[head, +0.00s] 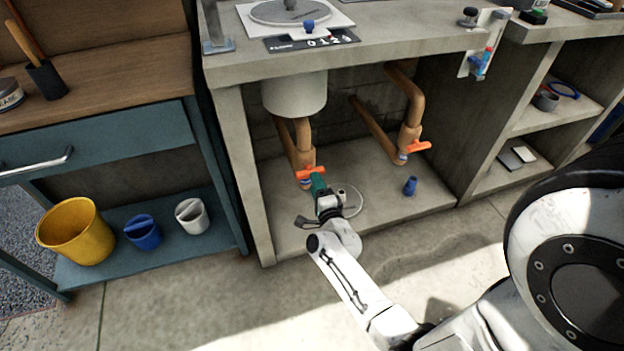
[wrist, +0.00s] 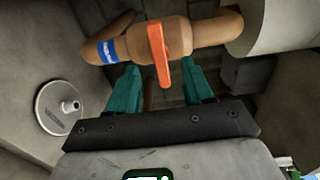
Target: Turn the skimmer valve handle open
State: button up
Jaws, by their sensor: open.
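An orange valve handle (head: 312,172) sits on the left tan pipe (head: 303,145) under the counter. In the wrist view the handle (wrist: 158,53) is a flat bar across a tan valve body with a blue band (wrist: 107,50). I cannot read the band, so I cannot tell whether it names the skimmer. My gripper (head: 319,185) is at this valve. In the wrist view my gripper (wrist: 162,76) is open, a teal finger on each side of the handle's near end, with gaps visible. A second orange handle (head: 418,147) is on the right pipe.
A white disc (wrist: 60,108) with a knob lies on the cabinet floor beside the gripper. A blue object (head: 410,186) stands to its right. A white cylinder (head: 294,95) hangs above the left valve. Cabinet side walls bound the bay; the floor in front is clear.

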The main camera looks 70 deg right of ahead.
aim_at(310, 171)
jog(key=shift+b+x, duration=0.3)
jog(key=shift+x, duration=1.7)
grip_shut()
jog(key=shift+n, duration=0.4)
jog(key=shift+f+n+p, duration=0.1)
jog(key=shift+n+p, duration=1.9)
jog(key=shift+n, duration=6.6)
